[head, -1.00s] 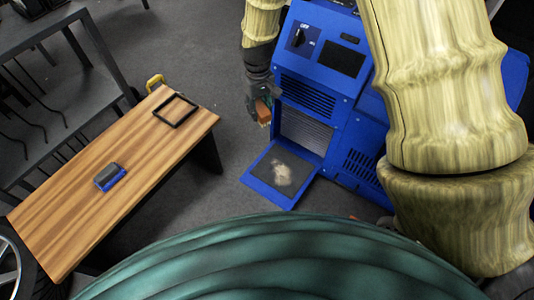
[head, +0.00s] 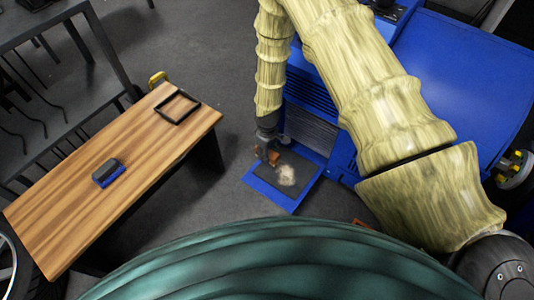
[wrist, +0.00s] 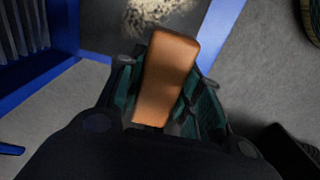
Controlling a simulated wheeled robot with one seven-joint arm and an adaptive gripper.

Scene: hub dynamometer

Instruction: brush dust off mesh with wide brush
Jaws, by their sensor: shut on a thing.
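My gripper (head: 268,152) is shut on the brown handle of the wide brush (head: 274,158). In the wrist view the orange-brown brush handle (wrist: 166,78) stands between the two fingers; its bristles are hidden. The dark mesh (head: 296,162) lies in a blue-framed open panel at the foot of the blue machine, and it also shows in the wrist view (wrist: 98,28). A pale patch of dust (head: 287,175) lies on the mesh. My gripper is over the mesh's left part, beside the dust. I cannot tell whether the brush touches the mesh.
The blue machine (head: 440,75) stands behind and right of the panel. A wooden bench (head: 140,150) at left holds a black-and-blue block (head: 108,174) and a black rectangular frame (head: 177,107). Grey floor lies clear between bench and panel.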

